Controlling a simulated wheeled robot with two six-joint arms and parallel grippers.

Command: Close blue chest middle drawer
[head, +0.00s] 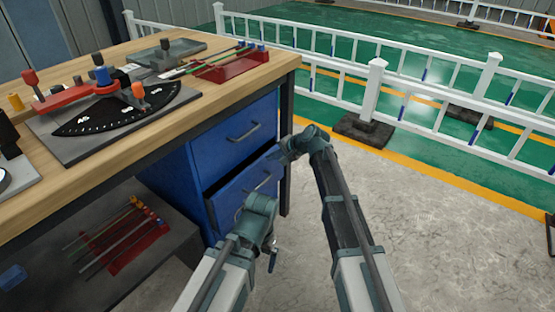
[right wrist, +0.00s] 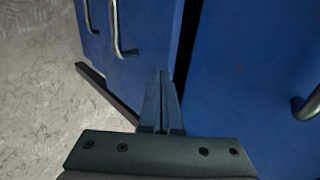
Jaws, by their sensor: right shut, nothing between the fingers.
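The blue chest (head: 170,190) stands under the wooden table. Its middle drawer (head: 238,196) is slightly pulled out, with a dark gap above its front. Its metal handle (head: 264,183) is partly hidden by my left arm, and also shows in the right wrist view (right wrist: 121,32). The top drawer (head: 215,148) looks shut. My right gripper (head: 287,153) is at the upper right of the middle drawer front. In the right wrist view its fingers (right wrist: 160,95) are together and empty, over the drawer front beside the gap; contact is unclear. My left gripper (head: 273,260) hangs low before the chest, mostly hidden.
The table top (head: 150,140) overhangs the chest, with its dark leg (head: 288,190) close right of the drawers. A low shelf (head: 75,270) with a red rack is at the left. White fencing (head: 375,85) stands behind.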

